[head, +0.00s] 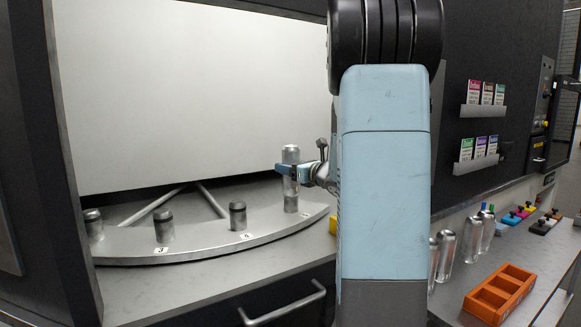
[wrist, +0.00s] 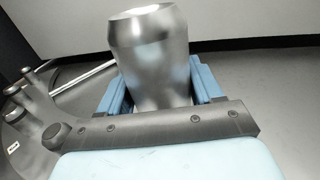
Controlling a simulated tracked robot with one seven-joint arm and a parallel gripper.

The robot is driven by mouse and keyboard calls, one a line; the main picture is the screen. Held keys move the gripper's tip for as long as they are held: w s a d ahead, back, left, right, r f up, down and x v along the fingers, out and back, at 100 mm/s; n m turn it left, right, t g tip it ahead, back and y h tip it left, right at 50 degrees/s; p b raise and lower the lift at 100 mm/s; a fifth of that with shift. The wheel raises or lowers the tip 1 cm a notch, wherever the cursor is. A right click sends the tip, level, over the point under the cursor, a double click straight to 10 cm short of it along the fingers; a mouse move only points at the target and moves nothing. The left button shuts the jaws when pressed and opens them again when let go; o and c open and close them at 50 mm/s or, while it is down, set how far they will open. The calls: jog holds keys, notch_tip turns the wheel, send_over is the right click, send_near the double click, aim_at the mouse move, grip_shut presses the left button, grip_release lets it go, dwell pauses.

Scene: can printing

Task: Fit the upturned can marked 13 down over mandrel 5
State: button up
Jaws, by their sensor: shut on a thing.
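A silver upturned can (head: 291,155) is upright in my gripper (head: 291,172), whose blue jaws are shut on its sides. The can (wrist: 155,60) also fills the middle of the wrist view, between the jaws (wrist: 158,92). No number 13 can be read on it. In the head view the can is in line above the mandrel place at the right end of the curved grey rail (head: 190,247), beside a partly seen label. The can's lower edge and the mandrel there blend together, so I cannot tell whether it is above the mandrel or partly over it.
Bare dark mandrels stand to the left: one by label 4 (head: 238,215), one by label 3 (head: 163,225), another further left (head: 93,224). Several silver cans (head: 445,255) and an orange tray (head: 499,293) are on the right counter. My arm hides the middle.

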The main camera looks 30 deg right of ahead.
aim_at(297, 185)
jog(key=shift+f, duration=2.8)
jog(key=o, duration=1.1)
jog(key=v, duration=1.3)
jog(key=shift+s, duration=0.4)
